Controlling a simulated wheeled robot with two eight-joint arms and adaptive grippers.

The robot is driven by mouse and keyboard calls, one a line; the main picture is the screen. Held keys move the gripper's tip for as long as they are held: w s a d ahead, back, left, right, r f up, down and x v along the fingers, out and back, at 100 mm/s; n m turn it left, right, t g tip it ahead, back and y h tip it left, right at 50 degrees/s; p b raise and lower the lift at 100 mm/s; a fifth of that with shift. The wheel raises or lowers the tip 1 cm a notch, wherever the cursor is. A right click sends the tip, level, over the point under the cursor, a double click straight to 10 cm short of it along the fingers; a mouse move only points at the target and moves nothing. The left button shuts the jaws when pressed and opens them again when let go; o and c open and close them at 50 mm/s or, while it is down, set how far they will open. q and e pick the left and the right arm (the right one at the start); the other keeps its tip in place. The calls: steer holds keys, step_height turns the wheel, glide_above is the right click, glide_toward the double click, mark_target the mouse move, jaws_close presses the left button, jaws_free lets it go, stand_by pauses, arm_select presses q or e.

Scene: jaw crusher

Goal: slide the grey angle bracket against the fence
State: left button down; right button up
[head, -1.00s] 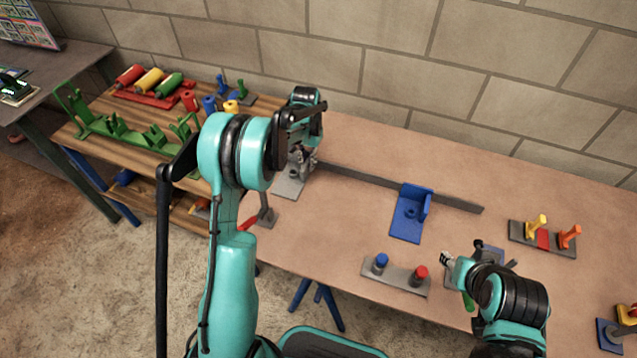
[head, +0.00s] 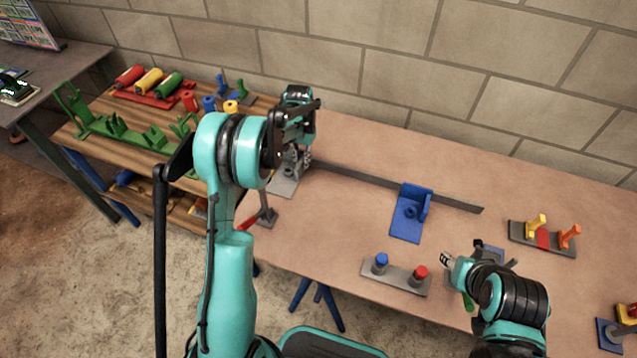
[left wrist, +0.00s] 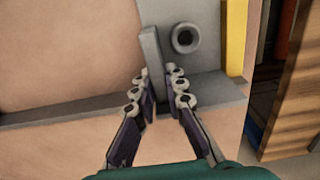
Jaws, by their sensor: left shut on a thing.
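The grey angle bracket (head: 284,186) lies on the table at the left end of the fence, partly hidden by my left arm in the head view. In the left wrist view its upright plate (left wrist: 151,50) stands between the fingers of my left gripper (left wrist: 160,88), which is shut on it. The bracket's flat base with a round boss (left wrist: 185,38) lies beside the plate. The dark grey fence (head: 390,183) is a long low bar; in the left wrist view the fence (left wrist: 60,110) runs close along the base, and contact is unclear. My right gripper (head: 447,259) is empty, low at right.
A blue bracket (head: 407,222) sits near the fence's right part. A grey plate with blue and red knobs (head: 398,279) lies in front. A red-handled clamp (head: 265,215) stands at the left front edge. A yellow strip (left wrist: 236,38) is beside the grey bracket.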

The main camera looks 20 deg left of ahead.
arm_select(q)
steer(key=c, duration=1.5)
jaws_free()
steer(key=shift+w+a, duration=0.1)
steer(key=shift+r+p, duration=2.65)
steer(key=shift+r, duration=1.4)
steer(key=s+d+r+t, duration=0.2)
steer(key=s+d+r, duration=0.1)
steer(key=s+r, duration=0.4)
steer(key=s+d+r+t, duration=0.1)
steer(key=s+d+r, duration=0.2)
steer(key=s+r, duration=0.35)
steer(key=s+d+t, duration=0.1)
steer(key=s, duration=0.4)
steer(key=s+d+t, duration=0.1)
steer(key=s, duration=0.4)
steer(key=s+d+t, duration=0.2)
steer(key=s, duration=0.3)
steer(key=shift+d+f, duration=0.1)
steer(key=shift+f, duration=0.3)
